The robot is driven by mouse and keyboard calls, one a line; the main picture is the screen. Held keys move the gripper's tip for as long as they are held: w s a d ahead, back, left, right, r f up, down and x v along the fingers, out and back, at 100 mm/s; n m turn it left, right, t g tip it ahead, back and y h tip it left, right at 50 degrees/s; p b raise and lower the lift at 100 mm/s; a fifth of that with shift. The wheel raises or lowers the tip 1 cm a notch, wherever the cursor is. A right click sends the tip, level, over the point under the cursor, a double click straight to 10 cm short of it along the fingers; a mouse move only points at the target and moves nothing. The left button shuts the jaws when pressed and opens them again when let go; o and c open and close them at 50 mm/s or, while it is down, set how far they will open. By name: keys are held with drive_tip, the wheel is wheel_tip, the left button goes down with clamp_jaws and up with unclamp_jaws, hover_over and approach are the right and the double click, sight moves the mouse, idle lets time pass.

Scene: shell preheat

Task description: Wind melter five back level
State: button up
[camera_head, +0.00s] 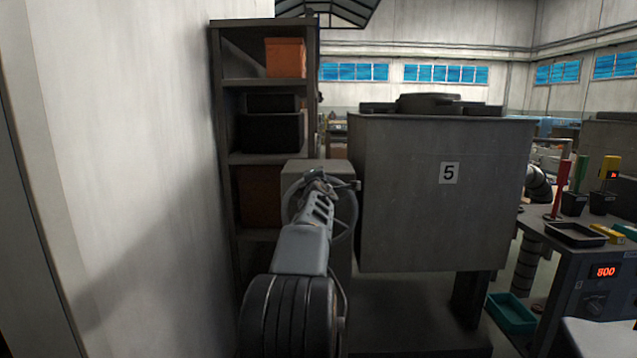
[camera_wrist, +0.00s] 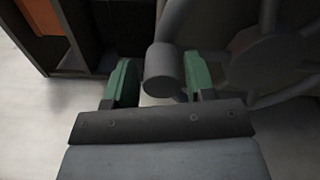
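Melter five (camera_head: 440,215) is the big grey box with a "5" plate, right of centre in the head view. Its body looks about level there. A handwheel (camera_head: 349,222) stands at its left side, mostly hidden behind my arm. In the wrist view the wheel's dark hub and spokes (camera_wrist: 272,48) are at upper right. Its round crank knob (camera_wrist: 162,72) shows between the two green fingers of my gripper (camera_wrist: 161,82). The fingers are apart.
A dark shelf rack (camera_head: 268,158) with orange and black bins stands left, by a pale wall (camera_head: 140,150). A bench (camera_head: 572,265) with a red "800" display, trays and coloured posts is at right. A teal bin (camera_head: 511,313) lies on the floor. Pale floor shows at lower left in the wrist view.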

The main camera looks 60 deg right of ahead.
drive_tip(key=shift+o, duration=0.6)
drive_tip(key=shift+f, duration=0.1)
drive_tip(key=b+v, duration=0.1)
drive_tip(key=v, duration=1.2)
drive_tip(key=shift+s+a, duration=0.15)
drive_tip(key=shift+a, duration=0.2)
